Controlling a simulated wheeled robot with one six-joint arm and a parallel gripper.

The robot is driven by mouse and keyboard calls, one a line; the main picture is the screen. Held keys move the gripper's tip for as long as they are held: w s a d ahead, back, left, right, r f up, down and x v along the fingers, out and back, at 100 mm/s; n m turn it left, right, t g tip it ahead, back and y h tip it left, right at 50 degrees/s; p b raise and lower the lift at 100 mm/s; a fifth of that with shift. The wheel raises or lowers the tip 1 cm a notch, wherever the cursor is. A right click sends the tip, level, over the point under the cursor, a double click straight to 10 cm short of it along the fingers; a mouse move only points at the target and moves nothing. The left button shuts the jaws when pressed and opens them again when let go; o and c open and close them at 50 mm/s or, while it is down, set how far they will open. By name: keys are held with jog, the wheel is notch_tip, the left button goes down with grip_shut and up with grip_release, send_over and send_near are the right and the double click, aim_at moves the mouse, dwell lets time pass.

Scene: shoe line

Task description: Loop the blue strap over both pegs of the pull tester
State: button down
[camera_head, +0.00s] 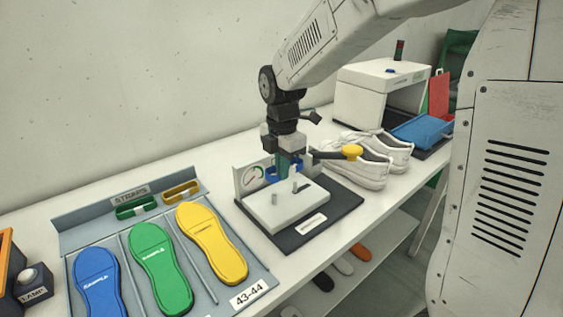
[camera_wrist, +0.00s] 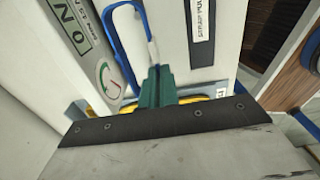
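The pull tester (camera_head: 312,205) has a pale block on a dark base, with a gauge (camera_head: 252,177) at its back left. Two short grey pegs, a left peg (camera_head: 274,199) and a right peg (camera_head: 295,187), stand upright on the block. In the head view no strap shows around them. My gripper (camera_head: 284,166) points down over the tester's back part. Its green fingers (camera_wrist: 157,87) are closed on the blue strap (camera_wrist: 119,40), which hangs as a long open loop in the wrist view. The strap (camera_head: 270,170) is partly hidden by the gripper in the head view.
White shoes (camera_head: 360,165) stand close right of the tester. A white machine (camera_head: 375,95) and blue tray (camera_head: 422,131) are behind them.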

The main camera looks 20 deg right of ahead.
jog(key=shift+f, duration=4)
jog(key=c, duration=1.6)
grip_release()
jog(key=shift+r, duration=0.15)
jog(key=shift+r, duration=0.3)
notch_tip(320, 180, up, 6)
jog(key=shift+f, duration=0.15)
jog(key=shift+d+r, duration=0.1)
jog(key=shift+r, duration=0.55)
